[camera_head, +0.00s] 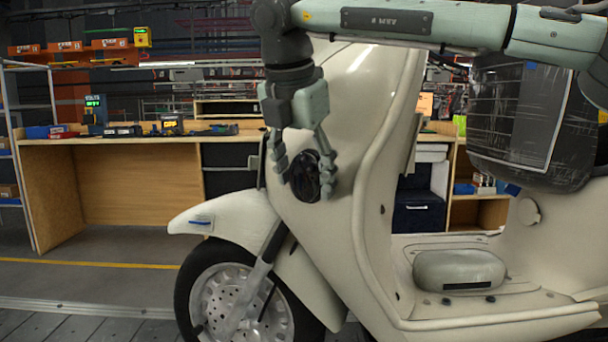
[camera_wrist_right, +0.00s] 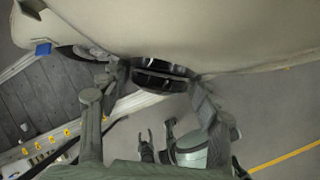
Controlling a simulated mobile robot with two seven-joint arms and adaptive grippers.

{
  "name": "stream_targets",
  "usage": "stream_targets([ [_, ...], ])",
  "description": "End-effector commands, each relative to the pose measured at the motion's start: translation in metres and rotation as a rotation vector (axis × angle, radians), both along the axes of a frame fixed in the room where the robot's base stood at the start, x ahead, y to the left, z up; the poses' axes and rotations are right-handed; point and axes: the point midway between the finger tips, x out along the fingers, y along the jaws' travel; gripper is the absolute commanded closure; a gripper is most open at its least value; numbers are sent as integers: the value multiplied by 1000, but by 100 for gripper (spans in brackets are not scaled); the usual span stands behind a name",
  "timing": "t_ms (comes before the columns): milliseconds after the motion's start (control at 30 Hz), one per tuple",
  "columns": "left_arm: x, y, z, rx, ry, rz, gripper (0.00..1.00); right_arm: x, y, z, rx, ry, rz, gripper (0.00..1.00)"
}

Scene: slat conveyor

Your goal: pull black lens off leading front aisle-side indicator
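The black lens (camera_head: 306,176) is a dark round piece on the cream front shield of the scooter (camera_head: 375,75). It also shows in the right wrist view (camera_wrist_right: 162,78), against the cream panel. My right gripper (camera_head: 304,176) points down over it, with one finger at each side of the lens. In the wrist view the tips of my right gripper (camera_wrist_right: 160,77) lie close against the lens edges; firm contact cannot be told. My left gripper (camera_wrist_right: 158,135) shows small and empty in the wrist view, its fingers apart. It is outside the head view.
The front wheel (camera_head: 240,300) and fender (camera_head: 230,215) are below the lens. A wooden workbench (camera_head: 130,143) with tools stands behind. A dark wrapped seat (camera_head: 525,120) is at right. Slatted flooring (camera_head: 80,328) lies at lower left, with open grey floor beyond.

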Motion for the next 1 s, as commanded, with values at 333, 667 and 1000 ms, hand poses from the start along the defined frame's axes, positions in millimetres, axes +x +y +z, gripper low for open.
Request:
stream_targets([
  [333,0,0,0,0,0,0,60,0,0,0,0,0,0,57],
  [667,3,0,2,0,-6,-2,60,0,0,0,0,0,0,76],
  [1000,1,0,-2,0,-3,-1,60,-4,3,0,-1,2,2,76],
])
